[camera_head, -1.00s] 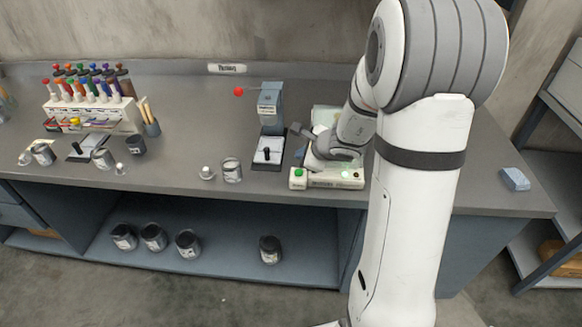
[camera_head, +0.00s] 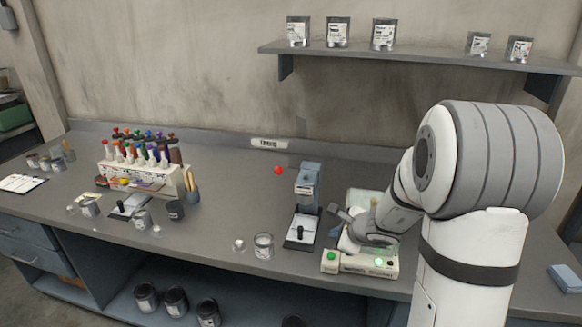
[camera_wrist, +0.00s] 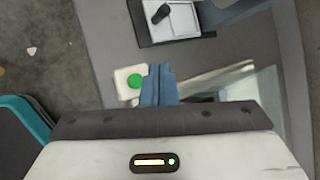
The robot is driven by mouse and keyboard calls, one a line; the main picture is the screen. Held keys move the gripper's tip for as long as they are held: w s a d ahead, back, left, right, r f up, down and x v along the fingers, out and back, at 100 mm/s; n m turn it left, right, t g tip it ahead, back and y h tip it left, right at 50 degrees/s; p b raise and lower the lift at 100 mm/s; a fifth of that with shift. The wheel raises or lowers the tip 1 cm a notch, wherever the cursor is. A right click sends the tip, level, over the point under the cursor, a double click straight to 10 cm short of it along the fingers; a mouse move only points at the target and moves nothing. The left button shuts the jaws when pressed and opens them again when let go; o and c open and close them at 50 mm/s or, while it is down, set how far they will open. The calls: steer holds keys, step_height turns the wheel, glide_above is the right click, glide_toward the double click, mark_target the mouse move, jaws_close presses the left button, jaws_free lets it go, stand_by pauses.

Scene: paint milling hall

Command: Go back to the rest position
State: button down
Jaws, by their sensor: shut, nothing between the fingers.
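My gripper (camera_wrist: 159,84) shows in the wrist view with its two blue fingers shut together and nothing between them. The fingertips are beside a green button on a pale machine (camera_wrist: 130,84); I cannot tell whether they touch it. In the head view my arm reaches over the same pale machine (camera_head: 352,263), which has a green button at its left front and a lit green light. My wrist is above the machine there, and the fingers are hard to make out.
A lever press (camera_head: 304,205) with a red ball stands left of the machine, with a glass jar (camera_head: 263,246) beside it. A rack of coloured bottles (camera_head: 143,173) is further left. A wall shelf (camera_head: 420,58) holds cans. A blue block (camera_head: 566,279) lies at the right.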

steer(key=s+a+r+n+g+y, duration=0.1)
steer(key=s+a+r+n+g, duration=0.1)
steer(key=s+a+r+n, duration=0.35)
steer(key=s+a+r+n+g, duration=0.1)
steer(key=s+a+r+n, duration=0.2)
steer(key=s+n, duration=0.55)
steer(key=s+d+r+n+g+h, duration=0.1)
steer(key=s+d+n+h, duration=0.1)
steer(key=s, duration=0.4)
steer(key=s+d+r+n+g+h, duration=0.1)
steer(key=s+d+n+h, duration=0.1)
steer(key=s+d+n, duration=0.2)
steer(key=s+n, duration=0.2)
steer(key=s, duration=0.1)
steer(key=shift+s+h, duration=0.2)
steer(key=shift+h, duration=0.2)
steer(key=c, duration=2.2)
jaws_free()
